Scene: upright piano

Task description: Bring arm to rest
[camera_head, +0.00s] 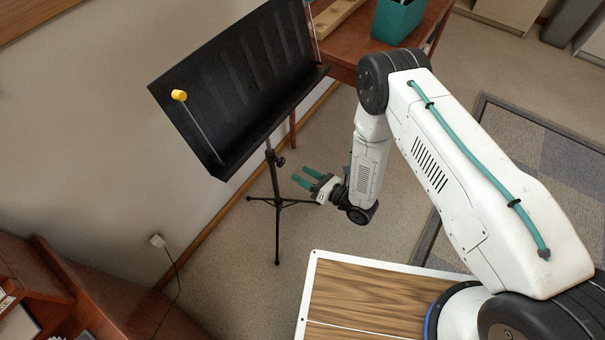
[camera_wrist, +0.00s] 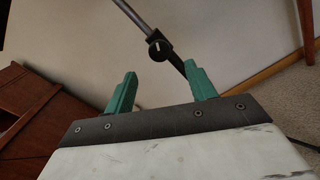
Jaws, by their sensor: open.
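My gripper (camera_head: 305,180) is open, with two teal fingers pointing left toward the post of a black music stand (camera_head: 240,75). In the wrist view my gripper (camera_wrist: 160,85) shows nothing between its fingertips but the wall and part of the stand's post (camera_wrist: 140,20) with its knob beyond. My arm reaches out from the lower right, bends at the elbow and hangs down to the wrist. The gripper looks empty, and whether it touches the stand's post cannot be told for sure, though a gap shows in the head view.
A reddish wooden table (camera_head: 345,42) with a teal box (camera_head: 398,18) stands behind the stand. Brown wooden furniture (camera_head: 45,290) is at the lower left. A cable runs from a wall plug (camera_head: 157,240). A patterned rug (camera_head: 545,145) lies at right. Carpet around the stand's feet is clear.

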